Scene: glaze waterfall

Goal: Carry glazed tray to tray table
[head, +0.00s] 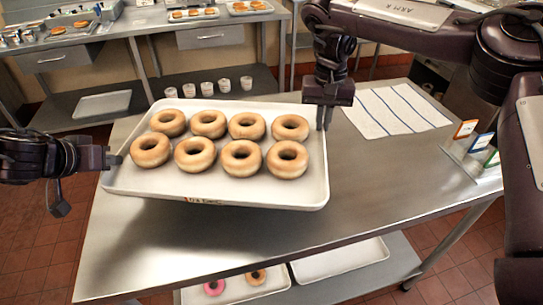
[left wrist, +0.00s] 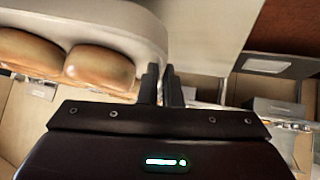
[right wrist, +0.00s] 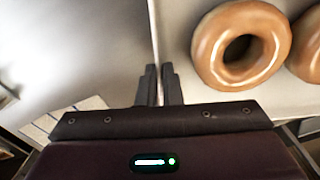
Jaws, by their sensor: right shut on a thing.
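The glazed tray (head: 255,194) is a pale sheet pan carrying two rows of glazed doughnuts (head: 242,158). It is over the left part of a steel table, and its left end overhangs the table's edge. My left gripper (head: 116,160) is at the tray's left rim, its fingers close together with the rim between them; the tray's edge also shows in the left wrist view (left wrist: 150,28). My right gripper (head: 325,116) points down and is shut on the right rim, seen in the right wrist view (right wrist: 175,40). The exact finger contact is partly hidden.
The steel table (head: 400,165) is clear right of the tray, except for a white striped cloth (head: 395,110) at the back and small coloured cards (head: 466,129) at its right edge. A lower shelf holds trays (head: 340,260). A back counter (head: 215,25) holds more trays; cups (head: 207,88) stand beneath.

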